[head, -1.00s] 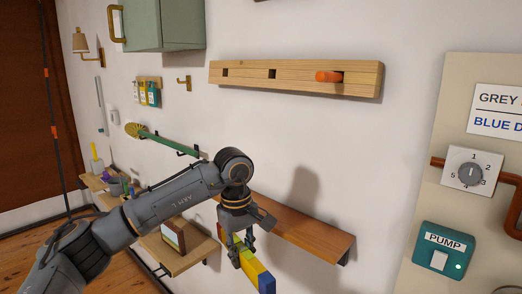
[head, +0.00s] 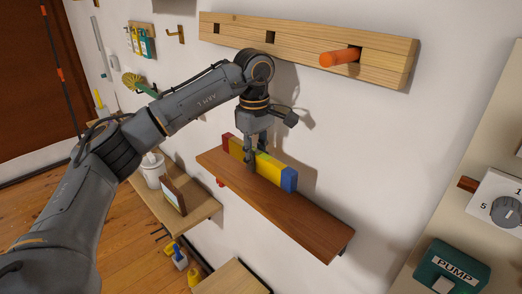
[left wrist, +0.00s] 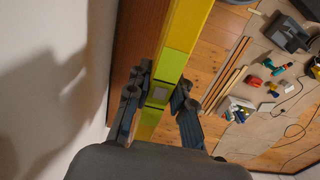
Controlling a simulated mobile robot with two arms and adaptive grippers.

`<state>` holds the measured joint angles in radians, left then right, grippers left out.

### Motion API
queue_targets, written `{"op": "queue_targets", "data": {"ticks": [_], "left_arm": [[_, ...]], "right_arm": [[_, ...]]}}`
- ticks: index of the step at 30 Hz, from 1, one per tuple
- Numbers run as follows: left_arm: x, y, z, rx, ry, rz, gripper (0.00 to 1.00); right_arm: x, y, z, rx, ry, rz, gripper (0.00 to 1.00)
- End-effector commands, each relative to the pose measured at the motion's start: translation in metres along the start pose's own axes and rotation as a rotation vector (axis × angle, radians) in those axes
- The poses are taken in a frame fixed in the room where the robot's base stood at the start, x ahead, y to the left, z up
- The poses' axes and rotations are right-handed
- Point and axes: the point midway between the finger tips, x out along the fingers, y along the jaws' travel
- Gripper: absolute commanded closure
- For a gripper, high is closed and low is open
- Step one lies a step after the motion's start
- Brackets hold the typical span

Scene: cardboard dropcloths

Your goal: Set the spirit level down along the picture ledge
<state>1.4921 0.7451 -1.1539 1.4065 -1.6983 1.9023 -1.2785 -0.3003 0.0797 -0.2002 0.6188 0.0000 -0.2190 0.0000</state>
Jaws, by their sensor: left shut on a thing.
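The spirit level (head: 270,167) is a long yellow bar with a blue end and a red end. My left gripper (head: 252,160) is shut on its middle, and the left wrist view shows the fingers (left wrist: 160,94) on either side of the bar (left wrist: 183,35). The picture ledge (head: 285,212) is a brown wooden shelf on the white wall. In the head view the level shows over its left part, running roughly along it. In the left wrist view the ledge (left wrist: 137,40) shows left of the level, with floor to the right. I cannot tell whether they touch. My right gripper is not in view.
A wooden rail (head: 300,48) with an orange peg (head: 340,57) is on the wall above. A lower shelf (head: 197,206) holds a framed picture and a white container. The green pump box (head: 452,268) is at the right. The ledge's right part is bare.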

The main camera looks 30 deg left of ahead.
Motion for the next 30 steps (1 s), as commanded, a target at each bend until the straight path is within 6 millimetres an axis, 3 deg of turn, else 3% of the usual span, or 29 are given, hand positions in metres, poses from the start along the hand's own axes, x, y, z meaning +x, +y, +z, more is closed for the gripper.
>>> {"op": "queue_targets", "data": {"ticks": [11,30], "left_arm": [[-0.001,0.0,0.0,0.001,0.001,-0.001,1.0],[0.046,-0.001,0.0,0.001,0.0,-0.002,1.0]], "right_arm": [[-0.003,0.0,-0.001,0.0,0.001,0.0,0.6],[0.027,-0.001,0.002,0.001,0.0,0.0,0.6]]}}
